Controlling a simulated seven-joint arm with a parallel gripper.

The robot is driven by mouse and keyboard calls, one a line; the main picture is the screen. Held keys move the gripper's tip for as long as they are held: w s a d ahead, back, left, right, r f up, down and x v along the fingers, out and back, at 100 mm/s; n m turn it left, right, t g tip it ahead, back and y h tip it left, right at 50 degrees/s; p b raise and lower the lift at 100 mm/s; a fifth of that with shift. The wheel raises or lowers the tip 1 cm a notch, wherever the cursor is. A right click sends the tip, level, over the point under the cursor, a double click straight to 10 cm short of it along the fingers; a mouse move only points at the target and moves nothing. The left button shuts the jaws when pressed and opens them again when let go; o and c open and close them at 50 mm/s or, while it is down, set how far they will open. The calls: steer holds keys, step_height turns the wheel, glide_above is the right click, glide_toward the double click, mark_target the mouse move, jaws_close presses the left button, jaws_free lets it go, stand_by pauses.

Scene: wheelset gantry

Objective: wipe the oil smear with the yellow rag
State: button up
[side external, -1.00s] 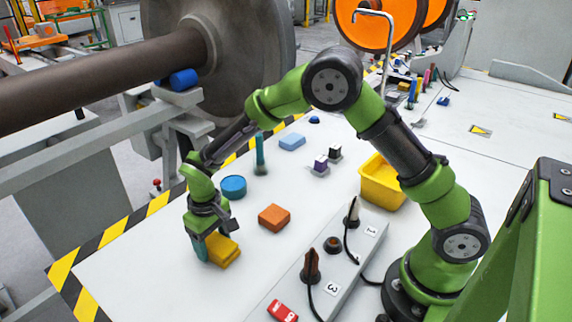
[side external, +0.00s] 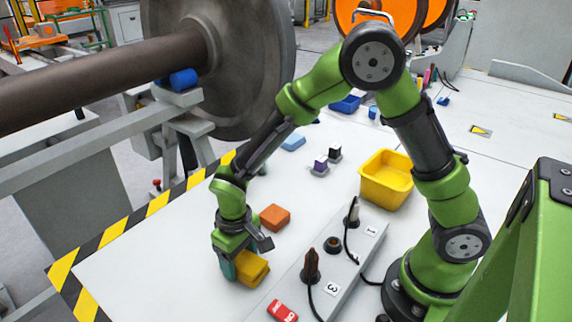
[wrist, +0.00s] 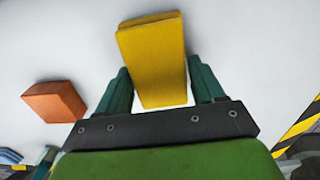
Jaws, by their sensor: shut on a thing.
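The yellow rag (side external: 253,270) is a thick folded pad. My gripper (side external: 240,264) is shut on it, pointing down at the front of the white table (side external: 150,260). In the wrist view the rag (wrist: 152,60) sits between the two teal fingers of my gripper (wrist: 160,75), its far end reaching past them. The rag is at or just above the table; I cannot tell if it touches. I cannot make out an oil smear in either current view.
An orange block (side external: 275,217) lies close behind my gripper. A grey strip (side external: 340,255) with upright plugs and cables stands to the right, with a red item (side external: 282,311) in front. A yellow bin (side external: 387,180) is farther back. The table's front left is clear.

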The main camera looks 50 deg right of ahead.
steer(key=shift+w+r, duration=0.1)
steer(key=shift+r, duration=3.8)
